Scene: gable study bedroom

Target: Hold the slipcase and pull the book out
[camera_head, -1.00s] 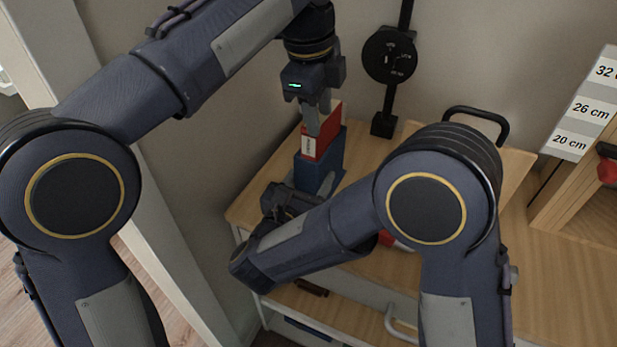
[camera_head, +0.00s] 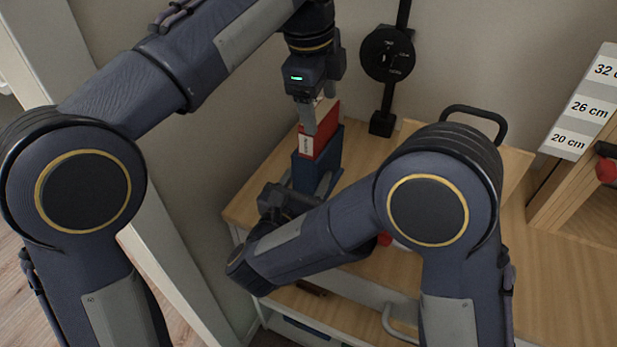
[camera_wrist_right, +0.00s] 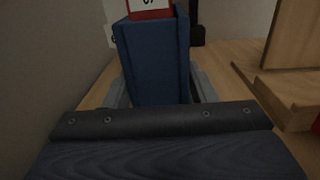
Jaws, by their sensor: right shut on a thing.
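The blue slipcase (camera_head: 318,172) stands upright near the left end of the wooden desk top. A red book (camera_head: 322,138) with a white spine label sticks out of its top; its lower part is hidden inside. My right gripper (camera_head: 303,190) is shut on the slipcase low down.
The wooden desk (camera_head: 400,255) extends right. A black wall-mounted device (camera_head: 388,54) stands behind. A size-marked board (camera_head: 580,103) and wooden compartment are at the right. My right arm hides part of the desk.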

